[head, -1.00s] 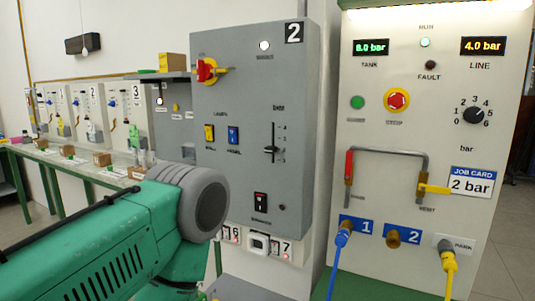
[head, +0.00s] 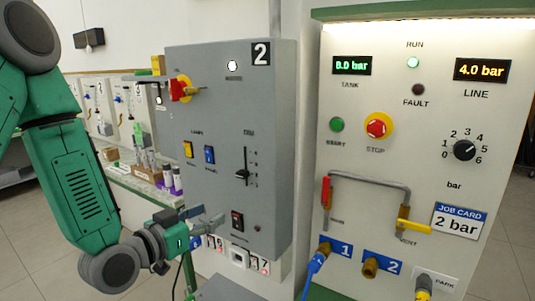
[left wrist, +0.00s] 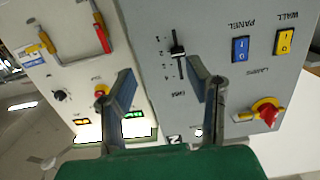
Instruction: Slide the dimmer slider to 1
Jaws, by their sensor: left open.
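The dimmer slider (head: 242,174) is a black knob on a vertical slot with tick marks, on the grey panel (head: 212,120) marked 2. The knob sits toward the lower part of the slot in the head view. It also shows in the left wrist view (left wrist: 177,50), where the panel appears upside down. My left gripper (head: 222,216) is in front of the panel's lower part, below and left of the slider, apart from it. In the left wrist view its two fingers (left wrist: 170,82) are spread and empty, with the slider beyond the tips. My right gripper is not in view.
The yellow (head: 188,149) and blue (head: 209,155) lamp switches and a red rotary handle (head: 181,88) are left of the slider. A black rocker switch (head: 237,221) is below it. The white pressure panel (head: 400,110) with a protruding pipe stands at right.

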